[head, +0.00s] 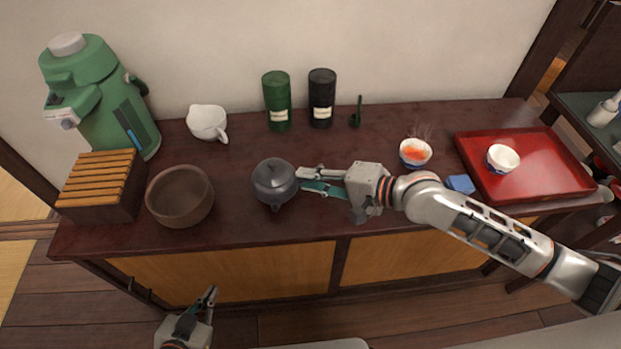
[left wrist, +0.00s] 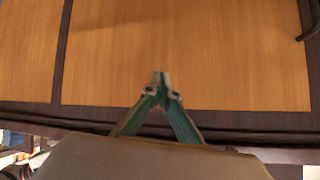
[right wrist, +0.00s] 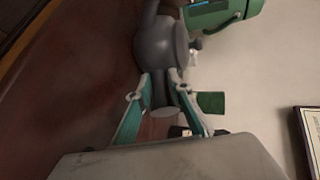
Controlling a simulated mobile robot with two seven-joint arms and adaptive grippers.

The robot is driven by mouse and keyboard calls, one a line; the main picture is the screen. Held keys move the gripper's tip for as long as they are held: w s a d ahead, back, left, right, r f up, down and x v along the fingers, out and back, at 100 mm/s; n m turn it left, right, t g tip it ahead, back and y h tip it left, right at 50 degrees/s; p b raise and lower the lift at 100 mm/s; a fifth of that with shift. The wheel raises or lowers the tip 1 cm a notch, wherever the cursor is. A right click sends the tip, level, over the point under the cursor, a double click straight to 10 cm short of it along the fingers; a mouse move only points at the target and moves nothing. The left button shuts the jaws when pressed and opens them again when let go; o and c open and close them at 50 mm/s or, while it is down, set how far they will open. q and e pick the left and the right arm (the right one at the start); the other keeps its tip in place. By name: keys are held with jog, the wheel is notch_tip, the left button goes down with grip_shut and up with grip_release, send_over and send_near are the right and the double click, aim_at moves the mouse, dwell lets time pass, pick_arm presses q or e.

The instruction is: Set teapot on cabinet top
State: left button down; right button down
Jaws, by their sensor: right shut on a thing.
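The dark grey teapot (head: 274,181) is at the middle front of the dark cabinet top (head: 240,230), upright, with its spout toward the front edge. It shows large in the right wrist view (right wrist: 165,45). My right gripper (head: 310,181) reaches in from the right and is shut on the teapot's side handle; in the right wrist view its fingers (right wrist: 163,92) lie on both sides of the handle. I cannot tell whether the teapot's base touches the wood. My left gripper (head: 211,296) hangs in front of the cabinet, its fingertips (left wrist: 160,82) together and empty.
A brown bowl (head: 180,196), a slatted wooden box (head: 102,185) and a green dispenser (head: 98,95) stand left. A white pitcher (head: 208,122), green canister (head: 277,100) and black canister (head: 321,97) stand behind. A steaming cup (head: 415,153), blue block (head: 460,184) and red tray (head: 540,185) are right.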

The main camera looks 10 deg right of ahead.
jog(key=shift+r, duration=0.2)
jog(key=shift+f, duration=0.15)
jog(key=c, duration=1.8)
grip_release()
jog(key=shift+f, duration=0.1)
pick_arm(q)
jog(key=shift+d+r+p, duration=0.2)
jog(key=shift+r+p, duration=0.1)
jog(key=shift+r, duration=0.05)
pick_arm(e)
jog(key=v, duration=1.2)
jog(key=shift+r, duration=0.2)
pick_arm(q)
jog(key=shift+s+f, duration=0.15)
jog(key=shift+s, duration=0.1)
